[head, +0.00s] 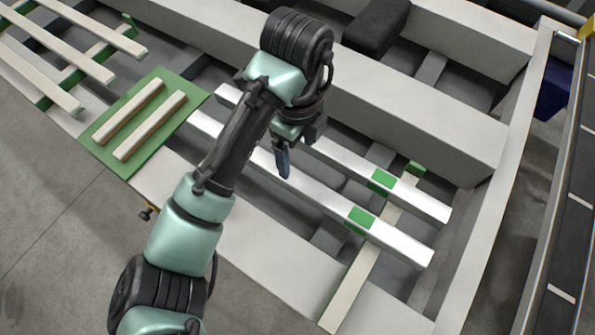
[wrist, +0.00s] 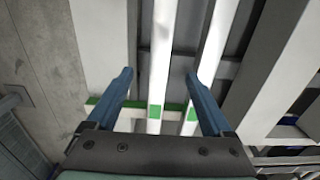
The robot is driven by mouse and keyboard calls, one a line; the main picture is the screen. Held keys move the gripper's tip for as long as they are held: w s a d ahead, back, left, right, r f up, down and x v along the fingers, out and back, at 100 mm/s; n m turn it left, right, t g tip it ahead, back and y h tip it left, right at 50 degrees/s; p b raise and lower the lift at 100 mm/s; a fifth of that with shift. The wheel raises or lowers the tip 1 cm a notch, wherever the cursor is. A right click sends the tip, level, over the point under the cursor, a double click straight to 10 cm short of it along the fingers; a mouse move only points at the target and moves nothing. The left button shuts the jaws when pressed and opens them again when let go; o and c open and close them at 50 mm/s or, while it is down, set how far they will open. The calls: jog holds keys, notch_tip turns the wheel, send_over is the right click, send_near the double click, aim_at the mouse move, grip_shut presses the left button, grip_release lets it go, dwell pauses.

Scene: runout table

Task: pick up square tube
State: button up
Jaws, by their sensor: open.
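Two long pale square tubes lie side by side on the runout table, a front one (head: 310,186) and a back one (head: 345,163). Each has a green patch near its right end. In the wrist view, the left tube (wrist: 161,50) runs between my blue fingers, and the right tube (wrist: 211,45) passes near the right fingertip. My gripper (head: 284,168) is open and empty, above the tubes near their middle. The arm and gripper hide part of both tubes in the head view. I cannot tell the height of the fingertips over the tubes.
A green board (head: 102,143) with two wooden strips lies at the left, beyond it several pale slats (head: 95,65). A crosswise bar (head: 357,284) with green ends lies under the tubes' right ends. A thick grey beam (head: 420,115) runs behind the tubes. A rail (head: 520,210) stands at the right.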

aim_at(297, 179)
notch_tip(297, 179, down, 12)
jog(key=b, duration=0.5)
jog(key=shift+f, duration=0.25)
grip_shut()
jog(key=shift+w+r, duration=0.1)
jog(key=shift+r, duration=0.05)
dwell(1.0)
